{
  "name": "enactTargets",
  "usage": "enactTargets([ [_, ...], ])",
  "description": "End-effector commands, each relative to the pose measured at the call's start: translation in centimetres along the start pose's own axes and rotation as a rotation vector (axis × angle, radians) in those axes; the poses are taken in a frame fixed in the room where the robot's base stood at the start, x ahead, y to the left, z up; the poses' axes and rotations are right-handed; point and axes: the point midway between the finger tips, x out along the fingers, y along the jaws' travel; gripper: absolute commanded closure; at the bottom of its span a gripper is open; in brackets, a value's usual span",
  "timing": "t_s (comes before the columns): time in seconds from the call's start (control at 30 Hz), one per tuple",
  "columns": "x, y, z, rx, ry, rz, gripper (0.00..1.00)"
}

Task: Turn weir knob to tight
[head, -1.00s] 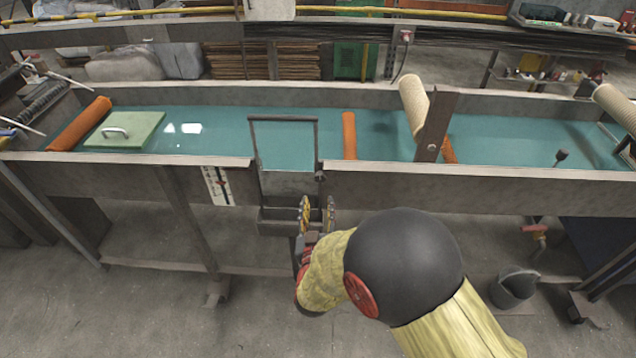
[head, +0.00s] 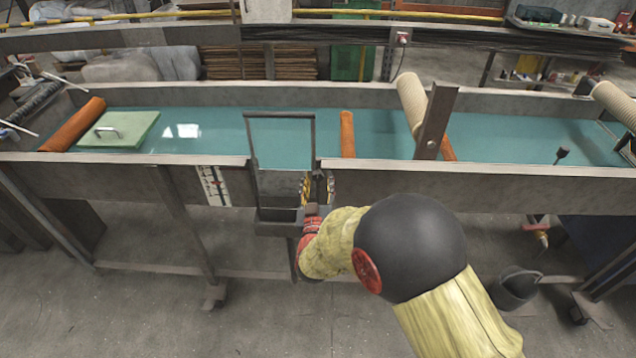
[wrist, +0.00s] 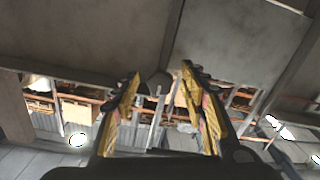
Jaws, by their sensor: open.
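The weir is a dark rectangular frame (head: 281,116) at the tank's front wall, with a small box (head: 278,222) below it. My gripper (head: 317,184) is raised at the right side of this weir, its yellow-lined fingers apart and pointing at the front wall. The weir knob is not clearly seen in the head view, where my fingers cover that spot. In the wrist view my gripper (wrist: 161,72) is open, and a small dark rounded shape (wrist: 157,84), perhaps the knob, shows between the fingertips. I cannot tell whether they touch it.
A white scale plate (head: 213,186) with a red mark is left of the weir. The tank's front wall (head: 450,185) runs across the view. A green lid (head: 128,130) lies at the tank's left. A dark bucket (head: 515,288) stands on the floor at right.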

Motion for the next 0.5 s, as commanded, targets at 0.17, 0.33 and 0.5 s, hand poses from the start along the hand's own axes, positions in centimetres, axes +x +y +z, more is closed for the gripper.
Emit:
enactTargets([
  [0.17,-0.02,-0.01,-0.02,0.000,0.000,0.000,0.63],
  [0.33,-0.03,-0.02,-0.02,0.000,0.000,0.000,0.72],
  [0.5,-0.04,-0.02,-0.02,0.000,0.000,0.000,0.82],
])
